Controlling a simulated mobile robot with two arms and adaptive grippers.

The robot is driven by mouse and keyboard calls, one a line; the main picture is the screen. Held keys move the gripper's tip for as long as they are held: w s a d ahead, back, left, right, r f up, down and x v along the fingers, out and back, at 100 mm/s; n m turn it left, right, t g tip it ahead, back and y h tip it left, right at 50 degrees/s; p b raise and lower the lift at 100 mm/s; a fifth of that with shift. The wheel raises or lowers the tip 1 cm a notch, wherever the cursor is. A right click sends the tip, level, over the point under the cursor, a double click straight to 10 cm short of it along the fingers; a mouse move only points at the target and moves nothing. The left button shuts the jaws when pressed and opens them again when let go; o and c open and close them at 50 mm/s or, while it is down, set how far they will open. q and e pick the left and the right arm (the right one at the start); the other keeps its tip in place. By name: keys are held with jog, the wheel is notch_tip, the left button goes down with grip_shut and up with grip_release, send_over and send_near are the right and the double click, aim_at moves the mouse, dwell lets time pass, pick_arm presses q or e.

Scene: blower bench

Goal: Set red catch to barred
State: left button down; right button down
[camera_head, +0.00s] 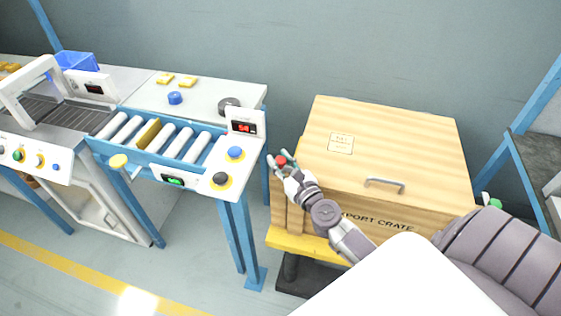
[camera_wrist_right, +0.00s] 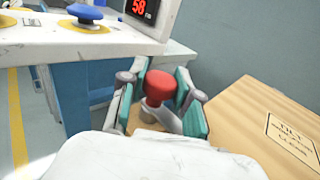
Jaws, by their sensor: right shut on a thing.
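The red catch (camera_wrist_right: 158,84) is a red knob on a short grey stem in the right wrist view. In the head view the red catch (camera_head: 280,160) shows small at the left edge of the wooden crate (camera_head: 400,140). My right gripper (camera_head: 283,163) is at this knob, with its teal-padded fingers on either side of it. In the right wrist view my right gripper (camera_wrist_right: 160,100) is shut on the catch. The base of the catch is partly hidden by the gripper, and I cannot read any position marks. My left gripper is not in view.
Left of the crate stands a roller conveyor (camera_head: 165,133) with a panel of blue and black buttons and a red display (camera_head: 244,128), close to my right gripper. The crate has a lid handle (camera_head: 384,183) and sits on a yellow base (camera_head: 300,243). A blue-framed rack (camera_head: 525,150) is at right.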

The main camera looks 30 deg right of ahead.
jog(key=c, duration=0.8)
grip_release()
jog(key=s, duration=1.2)
jog(key=shift+a, duration=0.35)
